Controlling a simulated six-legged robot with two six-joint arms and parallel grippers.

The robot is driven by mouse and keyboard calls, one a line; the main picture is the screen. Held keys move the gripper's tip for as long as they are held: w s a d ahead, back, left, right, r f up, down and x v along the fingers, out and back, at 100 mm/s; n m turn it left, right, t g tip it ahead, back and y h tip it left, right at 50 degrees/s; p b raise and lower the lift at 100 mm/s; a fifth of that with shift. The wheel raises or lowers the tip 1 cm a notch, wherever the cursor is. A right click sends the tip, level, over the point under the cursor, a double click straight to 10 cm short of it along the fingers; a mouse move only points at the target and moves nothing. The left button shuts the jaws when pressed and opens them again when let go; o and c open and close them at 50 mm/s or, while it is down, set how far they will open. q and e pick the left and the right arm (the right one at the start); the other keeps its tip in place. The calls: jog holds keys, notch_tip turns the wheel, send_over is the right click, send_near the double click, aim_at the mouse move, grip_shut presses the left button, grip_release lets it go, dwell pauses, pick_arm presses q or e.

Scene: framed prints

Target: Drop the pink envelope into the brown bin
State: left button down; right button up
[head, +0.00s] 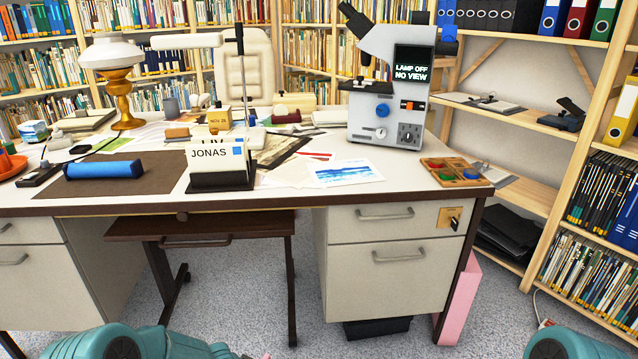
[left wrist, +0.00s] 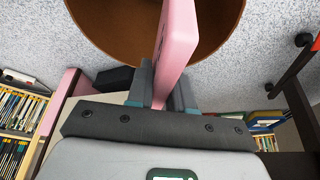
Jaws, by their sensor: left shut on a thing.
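The pink envelope (left wrist: 176,42) stands edge-on in the left wrist view, between the fingers of my left gripper (left wrist: 163,92). The gripper is shut on its lower part in the picture. The brown bin (left wrist: 105,22) is behind the envelope, its round opening cut off by the top of the picture. The envelope overlaps the opening in the picture; I cannot tell its height relative to the rim. The head view shows neither the bin nor the grippers, only teal parts of my arms at the bottom edge.
A desk (head: 300,188) with a microscope (head: 385,85) and a card holder (head: 220,180) fills the head view. A pink panel (head: 459,300) stands by its right leg, and a black box (head: 377,328) sits below the drawers. Bookshelves (head: 590,215) stand at right.

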pick_arm(q)
jog(key=c, duration=0.9)
grip_release()
jog(key=p+v, duration=0.6)
jog(key=v, duration=1)
jog(key=shift+r, duration=0.2)
